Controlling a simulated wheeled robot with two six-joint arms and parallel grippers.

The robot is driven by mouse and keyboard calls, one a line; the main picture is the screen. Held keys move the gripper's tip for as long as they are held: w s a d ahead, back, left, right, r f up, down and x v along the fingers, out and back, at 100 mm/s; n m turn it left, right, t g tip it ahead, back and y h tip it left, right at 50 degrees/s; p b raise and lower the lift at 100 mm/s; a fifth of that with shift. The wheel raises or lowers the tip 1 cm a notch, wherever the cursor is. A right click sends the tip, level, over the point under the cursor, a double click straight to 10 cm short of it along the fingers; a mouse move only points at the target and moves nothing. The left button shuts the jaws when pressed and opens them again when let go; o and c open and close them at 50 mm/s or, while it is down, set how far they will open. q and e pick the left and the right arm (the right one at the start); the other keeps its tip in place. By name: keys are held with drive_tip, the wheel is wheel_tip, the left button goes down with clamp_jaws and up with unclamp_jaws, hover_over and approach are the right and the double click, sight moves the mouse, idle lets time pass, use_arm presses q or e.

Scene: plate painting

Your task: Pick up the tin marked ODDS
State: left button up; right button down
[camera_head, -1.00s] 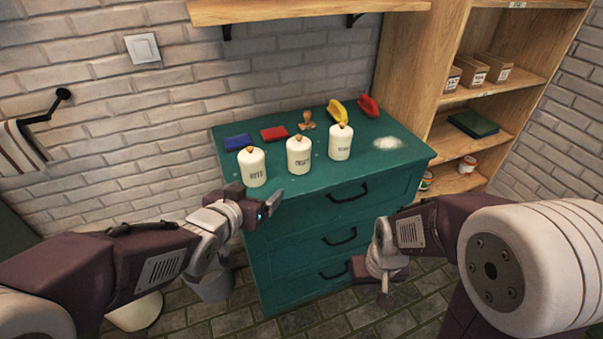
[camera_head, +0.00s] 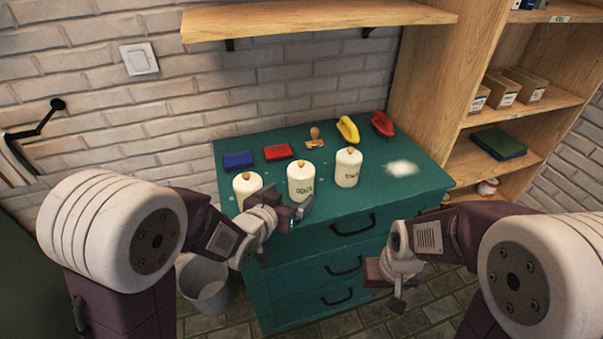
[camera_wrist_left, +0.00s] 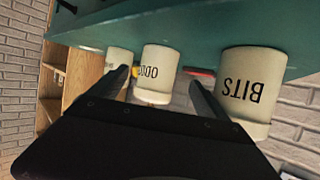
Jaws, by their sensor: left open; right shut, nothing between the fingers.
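The tin marked ODDS (camera_head: 301,180) is cream with a wooden knob, the middle one of three on the green chest's top (camera_head: 395,190). It stands upright; in the left wrist view the ODDS tin (camera_wrist_left: 156,62) appears upside down, between the two fingers. My left gripper (camera_head: 287,209) is open and empty, at the chest's front edge before the ODDS tin and the left tin. The left tin, marked BITS (camera_wrist_left: 252,90), has its lower part hidden by that gripper in the head view. My right gripper (camera_head: 396,294) is shut and empty, low before the drawers.
The right-hand tin (camera_head: 347,168) stands beside ODDS. Behind are a blue block (camera_head: 238,160), a red block (camera_head: 278,151), a wooden stamp (camera_head: 315,138), and yellow (camera_head: 347,128) and red (camera_head: 382,123) items. White powder (camera_head: 402,168) lies right. A shelf (camera_head: 320,18) overhangs the back.

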sight(297, 176)
use_arm(q)
drive_tip(key=shift+w+d+f+b, duration=0.2)
drive_tip(key=shift+w+f+b, duration=0.1)
drive_tip(key=shift+w+b, duration=0.15)
drive_tip(key=x, duration=0.6)
drive_tip(key=shift+w+d+r, duration=0.1)
drive_tip(key=shift+w+d, duration=0.2)
drive_tip(key=shift+s, duration=0.1)
drive_tip(key=shift+c, duration=0.9)
drive_tip(key=c, duration=1.4)
drive_tip(key=shift+o, duration=0.2)
use_arm(e)
drive_tip(key=shift+r, duration=0.15)
use_arm(q)
drive_tip(key=shift+r, duration=0.15)
